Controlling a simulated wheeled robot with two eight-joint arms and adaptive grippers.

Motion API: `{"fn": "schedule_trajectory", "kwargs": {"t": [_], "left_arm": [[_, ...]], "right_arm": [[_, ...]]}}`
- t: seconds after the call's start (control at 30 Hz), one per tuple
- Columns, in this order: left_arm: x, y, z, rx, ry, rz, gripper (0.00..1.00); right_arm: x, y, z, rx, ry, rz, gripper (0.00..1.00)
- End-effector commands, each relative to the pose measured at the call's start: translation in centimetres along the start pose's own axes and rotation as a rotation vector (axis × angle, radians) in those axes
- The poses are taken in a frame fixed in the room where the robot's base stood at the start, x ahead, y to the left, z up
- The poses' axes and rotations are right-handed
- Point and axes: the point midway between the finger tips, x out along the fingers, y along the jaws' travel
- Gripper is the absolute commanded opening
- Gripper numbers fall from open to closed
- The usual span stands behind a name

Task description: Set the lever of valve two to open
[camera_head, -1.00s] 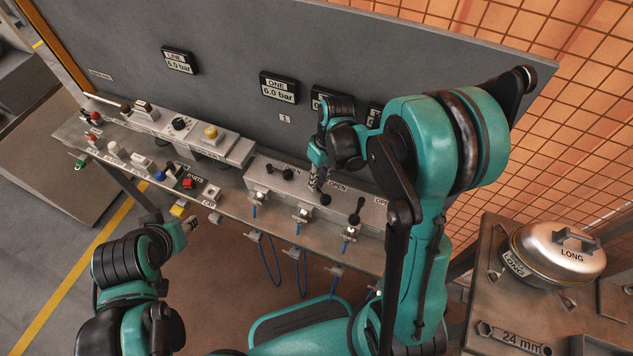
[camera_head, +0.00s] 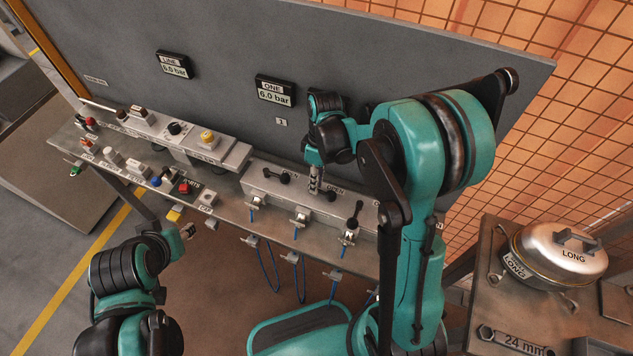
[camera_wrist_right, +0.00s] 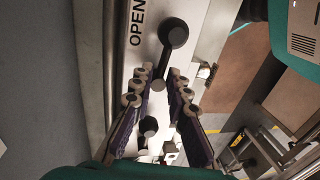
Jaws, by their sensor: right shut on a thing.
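The grey valve box (camera_head: 262,198) carries three black levers in a row. My right gripper (camera_head: 314,190) reaches down to the middle lever, that of valve two (camera_head: 331,195). In the right wrist view its two padded fingers (camera_wrist_right: 161,88) close on the lever's shaft. The lever's round knob (camera_wrist_right: 174,33) sticks out beyond the fingertips, beside the OPEN label (camera_wrist_right: 138,24). In the head view the lever points right along its OPEN label. The gripper hides part of the lever. My left gripper (camera_head: 188,231) hangs in front of the bench, apart from everything; its jaws are too small to read.
The left lever (camera_head: 277,177) and right lever (camera_head: 355,216) flank the middle one closely. Blue hoses (camera_head: 300,275) hang below the bench. Buttons and switches (camera_head: 185,187) fill the bench's left part. A lidded pot (camera_head: 562,255) stands on a side table at right. A pressure display (camera_head: 275,92) hangs behind.

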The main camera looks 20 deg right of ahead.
Motion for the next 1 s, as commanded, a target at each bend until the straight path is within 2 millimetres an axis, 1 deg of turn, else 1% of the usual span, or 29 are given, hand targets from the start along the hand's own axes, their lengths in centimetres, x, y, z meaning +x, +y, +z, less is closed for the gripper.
{"fn": "schedule_trajectory", "kwargs": {"t": [0.33,0.37,0.4,0.67,0.77,0.87,1.0], "left_arm": [[0.0,0.0,0.0,0.000,0.000,0.000,0.40],[0.0,0.0,0.0,0.000,0.000,0.000,0.40],[0.0,0.0,0.0,0.000,0.000,0.000,0.40],[0.0,0.0,0.0,0.000,0.000,0.000,0.40],[0.0,0.0,0.0,0.000,0.000,0.000,0.40],[0.0,0.0,0.0,0.000,0.000,0.000,0.40],[0.0,0.0,0.0,0.000,0.000,0.000,0.40]], "right_arm": [[-0.1,0.2,-0.2,-0.002,0.006,0.003,0.00],[-0.1,0.2,-0.2,-0.001,0.006,0.003,0.23],[-0.1,0.1,-0.2,-0.001,0.005,0.003,0.30],[-0.1,0.1,-0.1,-0.001,0.003,0.001,0.30],[-0.5,0.1,-0.1,-0.001,0.002,0.001,0.30],[-1.8,0.1,-0.1,0.000,0.002,0.001,0.30],[-4.7,0.1,-0.1,0.000,0.002,0.001,0.30]]}}
